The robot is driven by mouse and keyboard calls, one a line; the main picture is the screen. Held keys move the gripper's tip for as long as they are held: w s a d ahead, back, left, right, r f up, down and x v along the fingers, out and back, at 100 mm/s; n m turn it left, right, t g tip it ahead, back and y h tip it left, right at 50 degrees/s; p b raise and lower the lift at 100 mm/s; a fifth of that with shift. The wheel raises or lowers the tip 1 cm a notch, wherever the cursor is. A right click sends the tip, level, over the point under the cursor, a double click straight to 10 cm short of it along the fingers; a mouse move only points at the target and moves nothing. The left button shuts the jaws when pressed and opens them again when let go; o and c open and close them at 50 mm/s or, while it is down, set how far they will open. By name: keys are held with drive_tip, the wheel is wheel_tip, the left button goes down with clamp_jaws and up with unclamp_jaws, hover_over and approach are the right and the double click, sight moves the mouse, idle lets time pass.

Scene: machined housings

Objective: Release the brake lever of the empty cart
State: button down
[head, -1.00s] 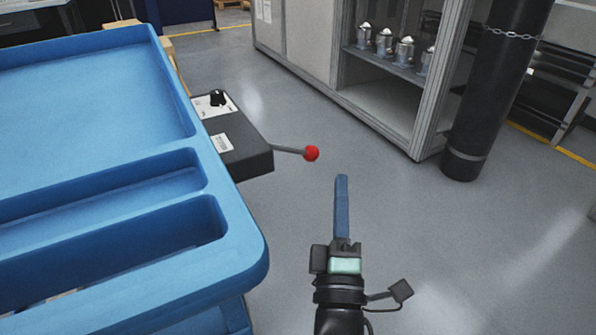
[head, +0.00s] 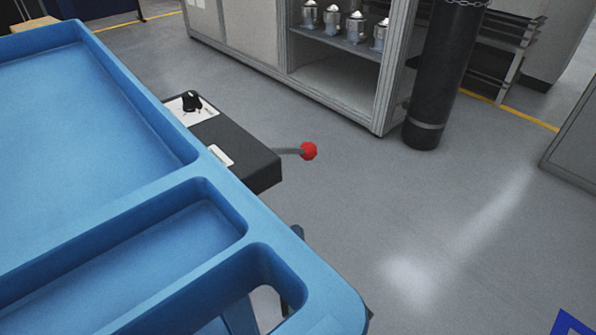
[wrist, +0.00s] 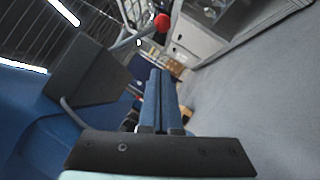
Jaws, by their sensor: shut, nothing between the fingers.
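The blue cart (head: 225,168) fills the left of the head view, and the parts of its top that show are empty. A black box (head: 232,150) is at its far side. From the box a short grey lever (head: 288,151) sticks out to the right and ends in a red knob (head: 309,151). In the wrist view the red knob (wrist: 162,22) is beyond the fingertips, apart from them. My gripper (wrist: 158,72) is shut and empty, its blue fingers together. In the head view it is mostly hidden behind the cart's edge.
A grey cabinet (head: 337,88) with several metal housings (head: 333,24) on its shelf stands at the back. A black cylinder (head: 436,75) stands beside it. A blue-edged item (head: 573,322) shows at the bottom right.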

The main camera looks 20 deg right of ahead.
sight(287, 150)
drive_tip(key=shift+w, duration=0.15)
drive_tip(key=s+d+r+p+x, duration=0.1)
drive_tip(key=d+x, duration=0.1)
drive_tip(key=x, duration=1)
drive_tip(key=shift+w+d, duration=0.35)
drive_tip(key=shift+d+r, duration=0.1)
